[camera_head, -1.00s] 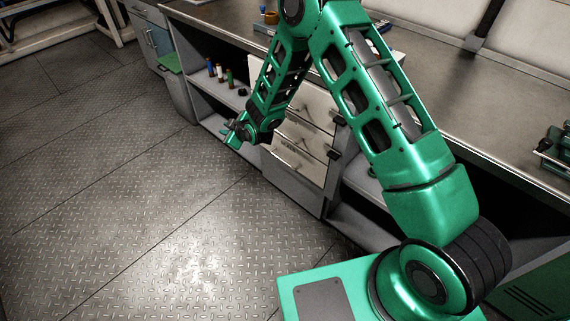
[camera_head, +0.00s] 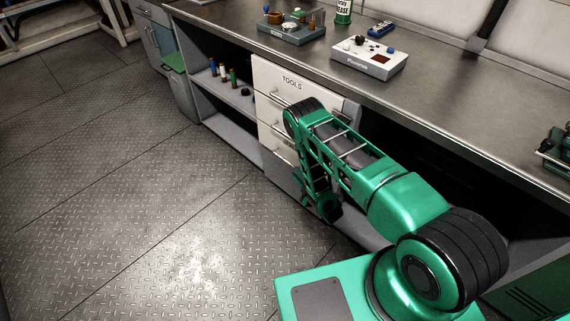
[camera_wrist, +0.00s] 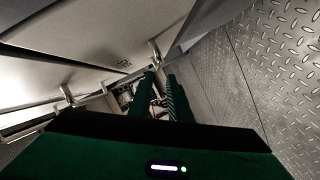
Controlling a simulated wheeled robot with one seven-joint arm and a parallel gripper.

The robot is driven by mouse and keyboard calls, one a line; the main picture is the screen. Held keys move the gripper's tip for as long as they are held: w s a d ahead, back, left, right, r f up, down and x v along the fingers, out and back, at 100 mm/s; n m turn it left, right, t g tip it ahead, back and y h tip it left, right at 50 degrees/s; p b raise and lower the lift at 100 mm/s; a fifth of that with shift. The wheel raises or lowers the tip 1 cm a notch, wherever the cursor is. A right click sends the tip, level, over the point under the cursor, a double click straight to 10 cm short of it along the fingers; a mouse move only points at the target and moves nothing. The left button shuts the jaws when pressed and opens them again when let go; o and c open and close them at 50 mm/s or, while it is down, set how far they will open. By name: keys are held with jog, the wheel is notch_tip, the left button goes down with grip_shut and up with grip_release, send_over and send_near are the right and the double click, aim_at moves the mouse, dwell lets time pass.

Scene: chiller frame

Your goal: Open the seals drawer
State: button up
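A white drawer stack sits under the bench. Its top drawer (camera_head: 278,78) reads TOOLS; lower drawer fronts (camera_head: 268,112) are partly hidden behind my arm, and no seals label is readable. My gripper (camera_head: 299,186) is low in front of the stack, partly hidden by my arm. In the wrist view, its two green fingers (camera_wrist: 161,78) are apart with a narrow gap and nothing visibly held. A drawer front (camera_wrist: 105,50) with a small unreadable label lies beside the fingers. One bar handle (camera_wrist: 155,50) is just beyond the fingertips; another handle (camera_wrist: 66,95) is to the left.
An open shelf (camera_head: 236,98) with several small bottles is left of the drawers. The bench top (camera_head: 440,105) carries a white box (camera_head: 369,58) and a grey tray (camera_head: 290,35). The patterned metal floor (camera_head: 150,210) in front is clear.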

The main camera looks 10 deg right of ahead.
aim_at(287, 162)
jog(key=x, duration=1)
jog(key=shift+w+f, duration=0.15)
jog(key=shift+w, duration=0.15)
jog(key=shift+c, duration=0.7)
grip_shut()
